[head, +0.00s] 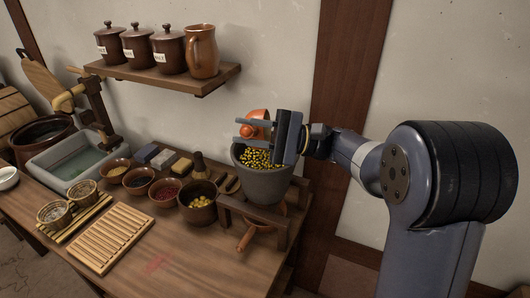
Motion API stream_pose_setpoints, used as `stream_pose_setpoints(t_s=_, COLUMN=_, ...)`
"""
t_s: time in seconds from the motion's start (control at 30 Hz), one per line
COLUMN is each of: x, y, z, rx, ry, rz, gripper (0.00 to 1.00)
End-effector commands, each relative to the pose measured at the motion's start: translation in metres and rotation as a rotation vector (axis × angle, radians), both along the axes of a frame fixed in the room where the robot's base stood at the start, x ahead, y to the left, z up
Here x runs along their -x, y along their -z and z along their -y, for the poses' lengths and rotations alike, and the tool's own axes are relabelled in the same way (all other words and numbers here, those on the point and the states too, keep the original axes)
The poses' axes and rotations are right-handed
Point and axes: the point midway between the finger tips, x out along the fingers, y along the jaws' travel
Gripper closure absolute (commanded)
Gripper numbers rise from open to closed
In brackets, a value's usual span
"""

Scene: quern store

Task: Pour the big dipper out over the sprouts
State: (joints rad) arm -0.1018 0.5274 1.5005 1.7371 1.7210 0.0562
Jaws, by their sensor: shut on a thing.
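My gripper (248,130) is at the right end of the table, above the grey pot. It is shut on an orange-brown dipper (257,115), which shows partly behind the fingers. The dipper appears tilted; its contents and any stream from it are hidden or too small to tell. The grey pot (262,184) stands in a wooden frame below and holds a heap of yellow and dark grains or sprouts (258,156). The gripper covers the pot's right rim. An orange-brown vessel with a wooden handle (247,237) sits under the pot.
Several small bowls, including one with yellow pieces (199,204), stand left of the pot. A slatted wooden rack (113,238) lies at the front, with a grey basin (75,160) behind left. A wall shelf (165,81) with jars and a jug hangs above. The table's front middle is clear.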

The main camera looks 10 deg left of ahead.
Motion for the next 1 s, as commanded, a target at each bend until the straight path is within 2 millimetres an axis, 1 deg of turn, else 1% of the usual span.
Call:
stream_pose_setpoints(t_s=0.1, x=0.000, y=0.001, z=-0.001, rx=-0.015, ry=-0.001, rz=0.001, gripper=1.00)
stream_pose_setpoints(t_s=0.3, x=0.000, y=0.002, z=0.004, rx=-0.069, ry=0.001, rz=0.002, gripper=1.00)
stream_pose_setpoints(t_s=0.53, x=0.001, y=0.002, z=0.018, rx=-0.193, ry=0.003, rz=0.010, gripper=1.00)
stream_pose_setpoints(t_s=0.7, x=0.002, y=-0.001, z=0.029, rx=-0.295, ry=0.001, rz=0.017, gripper=1.00)
stream_pose_setpoints(t_s=0.77, x=0.002, y=-0.006, z=0.027, rx=-0.278, ry=0.001, rz=0.017, gripper=1.00)
stream_pose_setpoints(t_s=0.83, x=0.002, y=-0.011, z=0.020, rx=-0.219, ry=0.000, rz=0.013, gripper=1.00)
stream_pose_setpoints(t_s=1.0, x=0.001, y=-0.009, z=0.001, rx=-0.044, ry=-0.004, rz=-0.001, gripper=1.00)
